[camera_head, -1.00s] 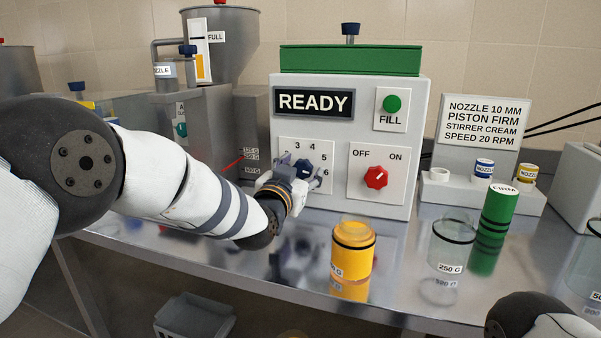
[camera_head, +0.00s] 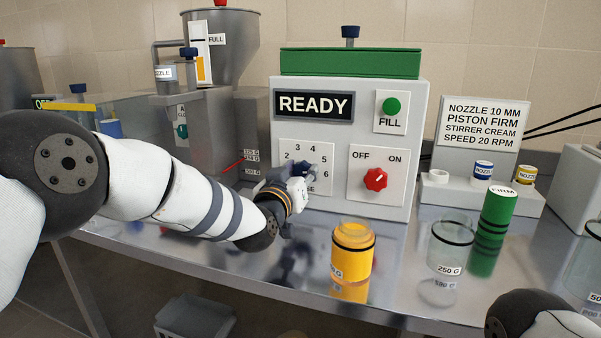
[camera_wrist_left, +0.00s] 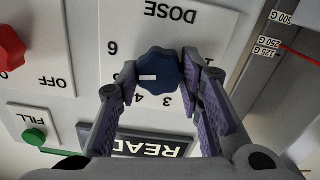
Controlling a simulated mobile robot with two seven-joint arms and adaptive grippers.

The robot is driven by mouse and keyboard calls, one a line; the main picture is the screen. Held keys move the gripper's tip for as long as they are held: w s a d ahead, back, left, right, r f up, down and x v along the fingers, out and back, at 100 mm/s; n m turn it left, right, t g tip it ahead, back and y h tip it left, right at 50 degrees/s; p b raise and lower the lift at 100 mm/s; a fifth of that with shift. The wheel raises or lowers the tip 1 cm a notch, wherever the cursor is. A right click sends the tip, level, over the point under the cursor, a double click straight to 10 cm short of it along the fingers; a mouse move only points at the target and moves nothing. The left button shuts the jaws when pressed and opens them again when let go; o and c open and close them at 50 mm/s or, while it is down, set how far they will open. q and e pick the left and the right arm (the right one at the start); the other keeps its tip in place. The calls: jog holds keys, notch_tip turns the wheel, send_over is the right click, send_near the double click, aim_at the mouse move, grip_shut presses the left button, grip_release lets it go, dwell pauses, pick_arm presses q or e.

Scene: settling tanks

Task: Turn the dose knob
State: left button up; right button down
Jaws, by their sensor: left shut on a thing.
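The dose knob is dark blue with a white mark; it shows best in the left wrist view (camera_wrist_left: 162,72), on a white DOSE plate (camera_wrist_left: 205,28) with numbers around it. That view is upside down. The knob's white mark points to the picture's left, toward a finger that hides part of the scale. My left gripper (camera_wrist_left: 158,78) is shut on the knob, one finger on each side. In the head view my left gripper (camera_head: 301,182) is at the plate and covers most of the knob. My right gripper is not in view.
The machine reads READY (camera_head: 313,104). A red OFF/ON knob (camera_head: 375,179) sits right of the plate, below a green FILL button (camera_head: 391,106).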

pick_arm(q)
jog(key=shift+f+n, duration=0.1)
jog(key=shift+n, duration=1.8)
jog(key=o, duration=1.2)
jog(key=shift+c, duration=0.2)
jog(key=v, duration=1.2)
